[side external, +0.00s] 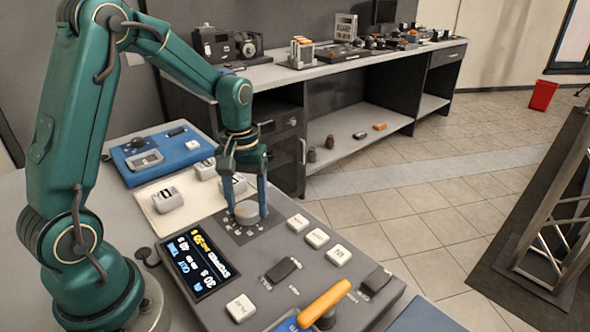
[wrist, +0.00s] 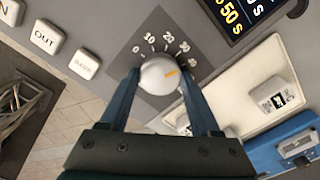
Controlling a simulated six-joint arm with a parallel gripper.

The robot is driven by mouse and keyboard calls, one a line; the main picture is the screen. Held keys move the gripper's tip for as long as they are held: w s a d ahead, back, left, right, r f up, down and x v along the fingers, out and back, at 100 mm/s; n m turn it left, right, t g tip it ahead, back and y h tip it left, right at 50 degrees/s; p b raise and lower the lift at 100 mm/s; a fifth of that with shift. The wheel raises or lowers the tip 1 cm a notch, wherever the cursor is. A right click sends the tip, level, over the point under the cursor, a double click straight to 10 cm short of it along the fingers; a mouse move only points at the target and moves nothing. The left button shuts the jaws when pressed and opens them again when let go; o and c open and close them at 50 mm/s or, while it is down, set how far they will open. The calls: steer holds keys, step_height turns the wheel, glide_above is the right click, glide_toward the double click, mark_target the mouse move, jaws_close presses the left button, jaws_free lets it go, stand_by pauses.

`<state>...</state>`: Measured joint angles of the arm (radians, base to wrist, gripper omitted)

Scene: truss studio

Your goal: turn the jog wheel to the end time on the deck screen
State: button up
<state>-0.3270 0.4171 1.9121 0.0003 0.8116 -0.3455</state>
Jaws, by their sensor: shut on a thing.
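The jog wheel (side external: 246,213) is a round pale grey knob on the grey deck panel. My gripper (side external: 247,208) points down from above with its two blue fingers on opposite sides of the knob, shut on it. In the wrist view the jog wheel (wrist: 158,75) sits between the fingertips. Its orange mark points right, towards the high end of a printed scale that starts at 0. A corner of the screen (wrist: 243,14) in the wrist view shows "50 s" in yellow.
White keys (side external: 317,238) lie right of the wheel. An orange-handled lever (side external: 324,303) stands at the front, with black sliders (side external: 283,270) between. A cream pad (side external: 160,199) with white blocks and a blue device (side external: 160,150) lie behind. A side bench (side external: 290,70) holds equipment.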

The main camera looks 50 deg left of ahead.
mark_target(248, 208)
steer(key=m, duration=0.4)
steer(key=shift+m, duration=2.1)
steer(key=o, duration=1.4)
steer(key=shift+r, duration=2.6)
